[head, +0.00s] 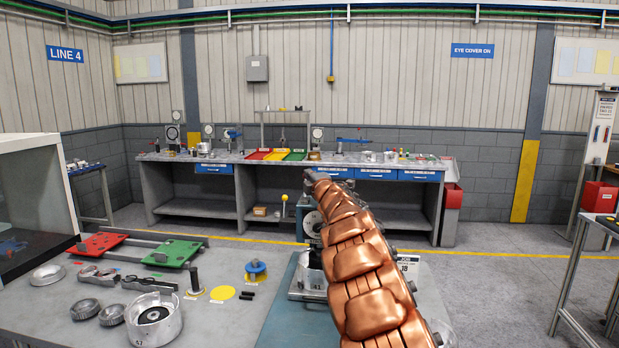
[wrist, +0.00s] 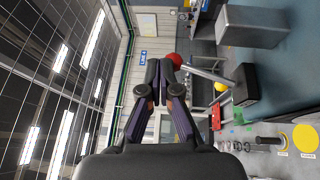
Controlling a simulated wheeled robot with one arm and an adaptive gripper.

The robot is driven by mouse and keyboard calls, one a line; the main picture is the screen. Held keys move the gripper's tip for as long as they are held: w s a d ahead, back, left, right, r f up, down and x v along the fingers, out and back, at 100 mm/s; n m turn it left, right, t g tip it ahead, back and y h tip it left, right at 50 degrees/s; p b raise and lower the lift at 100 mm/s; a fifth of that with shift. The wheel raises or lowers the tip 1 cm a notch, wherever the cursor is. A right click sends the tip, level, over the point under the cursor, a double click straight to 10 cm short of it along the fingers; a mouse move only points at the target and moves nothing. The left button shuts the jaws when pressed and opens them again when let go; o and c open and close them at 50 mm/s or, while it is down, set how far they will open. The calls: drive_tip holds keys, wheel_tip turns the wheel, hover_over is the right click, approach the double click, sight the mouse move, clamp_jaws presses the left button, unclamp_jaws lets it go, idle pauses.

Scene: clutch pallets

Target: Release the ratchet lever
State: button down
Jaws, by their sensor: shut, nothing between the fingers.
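My gripper (wrist: 161,68) is shut and empty in the wrist view, with its fingertips together. A red ball knob (wrist: 174,60) shows right at the fingertips, on a pale metal rod (wrist: 207,74); it may be the ratchet lever. I cannot tell whether the fingers touch the knob. A yellow ball knob (wrist: 220,87) is just beyond the rod, and it shows in the head view (head: 284,197) left of my arm. In the head view my copper-coloured arm hides the red knob and much of the fixture (head: 303,291) on the blue-grey mat.
The bench (head: 255,317) at left holds a red plate (head: 97,243), a green plate (head: 173,252), a metal drum (head: 153,322), rings and a yellow disc (head: 222,293). A cabinet (head: 30,180) stands at far left. A long workbench (head: 230,160) lines the back wall.

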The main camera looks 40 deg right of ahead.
drive_tip(key=shift+w+d, duration=0.1)
drive_tip(key=shift+d, duration=0.05)
idle(0.4)
drive_tip(key=s+a+r+b, duration=0.1)
drive_tip(key=s+a+r, duration=0.1)
drive_tip(key=s, duration=0.4)
drive_tip(key=s+a+r+b, duration=0.2)
drive_tip(key=s, duration=0.4)
drive_tip(key=shift+s, duration=0.4)
drive_tip(key=shift+a, duration=0.15)
idle(0.7)
